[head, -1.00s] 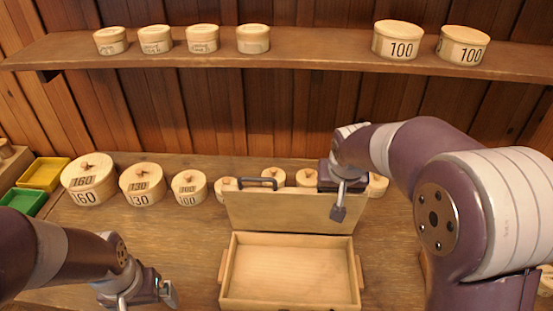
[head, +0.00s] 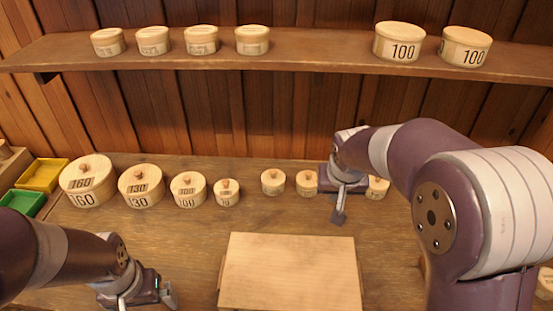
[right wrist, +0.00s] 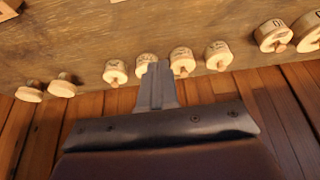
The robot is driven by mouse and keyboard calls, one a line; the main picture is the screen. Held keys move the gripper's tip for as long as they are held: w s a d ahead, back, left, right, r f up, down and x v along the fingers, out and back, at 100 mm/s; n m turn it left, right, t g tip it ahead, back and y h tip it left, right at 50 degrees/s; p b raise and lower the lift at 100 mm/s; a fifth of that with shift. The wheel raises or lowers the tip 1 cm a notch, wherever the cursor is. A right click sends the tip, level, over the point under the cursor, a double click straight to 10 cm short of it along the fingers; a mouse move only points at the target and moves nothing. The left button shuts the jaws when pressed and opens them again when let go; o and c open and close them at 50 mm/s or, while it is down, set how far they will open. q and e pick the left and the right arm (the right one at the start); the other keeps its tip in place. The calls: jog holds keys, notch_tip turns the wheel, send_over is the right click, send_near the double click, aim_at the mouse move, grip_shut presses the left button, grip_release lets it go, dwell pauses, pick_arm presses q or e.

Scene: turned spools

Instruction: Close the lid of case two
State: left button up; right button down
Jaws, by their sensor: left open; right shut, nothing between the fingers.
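The wooden case (head: 290,271) stands on the bench at the front middle in the head view. Its lid lies flat over the box, and the inside is hidden. No number shows on it, so I cannot tell which case it is. My right gripper (head: 338,217) is shut and empty, above the bench just behind the case's back edge, apart from the lid. In the right wrist view its fingers (right wrist: 157,85) are together with nothing between them. My left gripper (head: 150,301) is open and empty, low at the front, left of the case.
Round lidded boxes, such as the 160 box (head: 88,181) and the 130 box (head: 141,186), stand in a row along the back of the bench. More boxes stand on the shelf (head: 300,56). Yellow (head: 42,175) and green (head: 20,203) trays sit at the left.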

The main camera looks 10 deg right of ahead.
pick_arm(q)
notch_tip(320, 180, up, 6)
jog(key=p, duration=0.5)
jog(key=shift+r+p, duration=0.15)
jog(key=shift+p, duration=0.25)
pick_arm(e)
notch_tip(320, 180, up, 8)
jog(key=shift+f, duration=0.2)
